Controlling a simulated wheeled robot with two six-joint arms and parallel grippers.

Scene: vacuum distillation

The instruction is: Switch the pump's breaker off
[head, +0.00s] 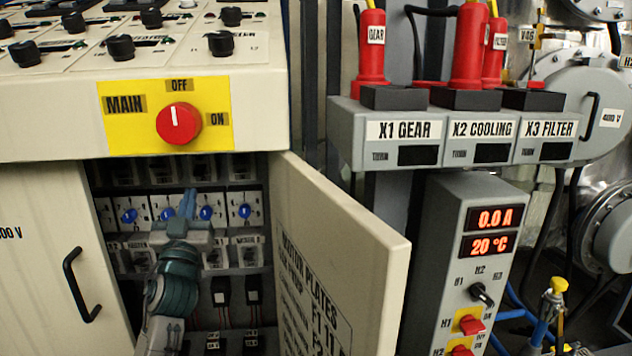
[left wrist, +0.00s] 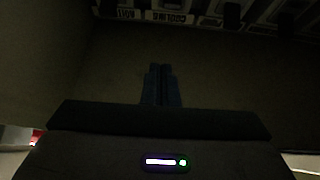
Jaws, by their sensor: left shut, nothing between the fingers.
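An open cabinet holds a row of white breakers with blue knobs: a left one (head: 129,215), one (head: 166,213) left of my gripper, one (head: 205,212) right of it, and a far right one (head: 245,211). Which is the pump's breaker I cannot tell; small labels below them are partly hidden or unreadable. My left gripper (head: 188,200) is shut and empty, in front of the row between the two middle knobs. Contact is unclear. In the left wrist view its closed fingers (left wrist: 161,80) point at a dark surface, with labels along the top. My right gripper is out of view.
The open cabinet door (head: 340,250), printed with motor plates text, stands right of my left arm. Above is the red main switch (head: 179,123), its mark towards OFF. A left door has a black handle (head: 82,285). A grey control box (head: 455,260) stands right.

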